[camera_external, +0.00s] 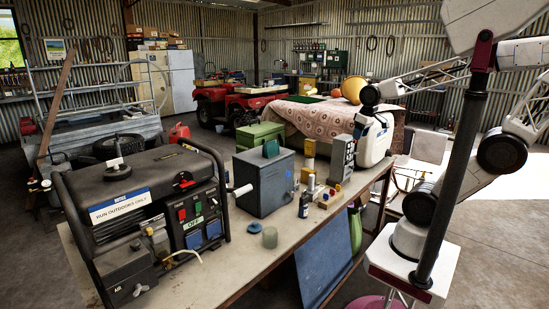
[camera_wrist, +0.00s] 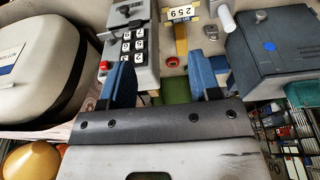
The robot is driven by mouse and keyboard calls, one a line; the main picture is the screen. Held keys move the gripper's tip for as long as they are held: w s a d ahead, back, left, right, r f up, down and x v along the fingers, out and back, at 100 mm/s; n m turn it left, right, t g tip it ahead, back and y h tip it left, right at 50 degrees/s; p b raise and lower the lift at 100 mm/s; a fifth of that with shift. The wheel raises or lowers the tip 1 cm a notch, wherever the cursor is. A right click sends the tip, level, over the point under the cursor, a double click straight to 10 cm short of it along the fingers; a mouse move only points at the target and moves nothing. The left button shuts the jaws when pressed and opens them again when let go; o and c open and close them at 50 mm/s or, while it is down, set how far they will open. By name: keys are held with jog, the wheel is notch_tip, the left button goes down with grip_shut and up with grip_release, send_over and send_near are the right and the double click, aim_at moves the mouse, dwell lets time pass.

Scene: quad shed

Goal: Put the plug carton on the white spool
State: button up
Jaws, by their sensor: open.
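What looks like the plug carton is a small upright yellow and pale box (camera_external: 308,150) on the bench, left of a grey keypad device; I cannot be sure. The wrist view has a yellow piece (camera_wrist: 181,42) beyond the fingers. In the external view my gripper is hard to make out near the white appliance.
The grey keypad device (camera_wrist: 131,45) stands close by the left finger. A white appliance (camera_external: 375,140) is at the bench's right end. A blue-grey metal box (camera_external: 264,185) and a generator (camera_external: 140,215) fill the left.

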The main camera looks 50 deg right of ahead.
jog(key=shift+s+a+f, duration=0.1)
jog(key=shift+s+f, duration=0.15)
jog(key=shift+s, duration=0.5)
jog(key=shift+s+a+f, duration=0.1)
jog(key=shift+s+f, duration=0.15)
jog(key=shift+s, duration=0.45)
dwell(0.3)
